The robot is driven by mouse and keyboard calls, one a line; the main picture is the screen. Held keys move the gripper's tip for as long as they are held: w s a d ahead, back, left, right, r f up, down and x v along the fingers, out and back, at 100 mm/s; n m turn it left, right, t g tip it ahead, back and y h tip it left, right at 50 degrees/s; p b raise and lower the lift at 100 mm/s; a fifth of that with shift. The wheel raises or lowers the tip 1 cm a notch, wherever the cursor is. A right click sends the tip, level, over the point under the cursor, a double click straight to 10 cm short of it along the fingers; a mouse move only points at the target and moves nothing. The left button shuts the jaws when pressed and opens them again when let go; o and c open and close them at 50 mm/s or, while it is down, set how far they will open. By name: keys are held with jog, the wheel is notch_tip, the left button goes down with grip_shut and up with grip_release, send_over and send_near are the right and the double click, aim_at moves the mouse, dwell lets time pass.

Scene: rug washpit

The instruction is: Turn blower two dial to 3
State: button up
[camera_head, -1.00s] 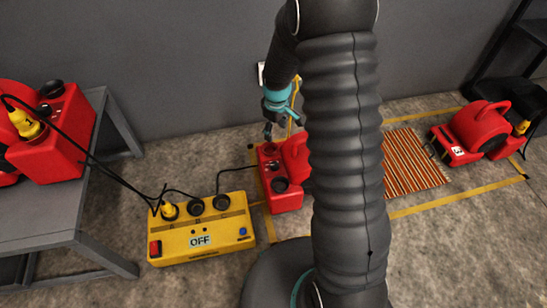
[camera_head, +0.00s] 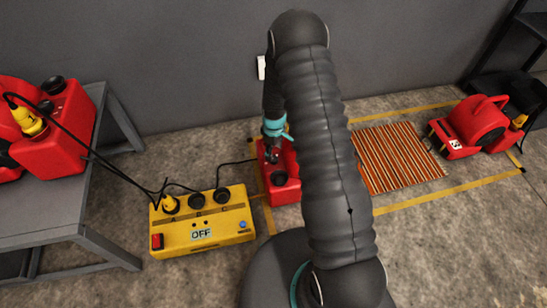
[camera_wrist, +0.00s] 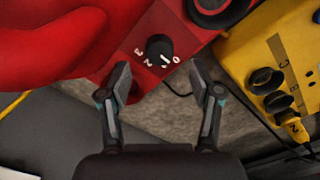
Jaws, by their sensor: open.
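A red blower (camera_head: 284,190) stands on the floor right of the yellow box, partly hidden by my arm; no number on it is readable. In the wrist view its red body (camera_wrist: 60,40) carries a small black dial (camera_wrist: 160,48) with a white pointer mark. White numerals 0 to 3 curve around the dial; the pointer seems to face the low end, near 0 or 1. My gripper (camera_wrist: 160,84) is open and empty, its fingertips apart on either side below the dial in the picture. In the head view my gripper (camera_head: 272,152) is over the blower.
A yellow power box (camera_head: 203,222) showing OFF has black sockets and a plugged cable. Another red blower (camera_head: 474,127) stands right of a striped rug (camera_head: 398,160). A grey table (camera_head: 45,220) with red machines is at left.

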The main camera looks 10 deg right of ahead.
aim_at(274, 158)
jog(key=shift+f, duration=2.4)
jog(key=c, duration=1.1)
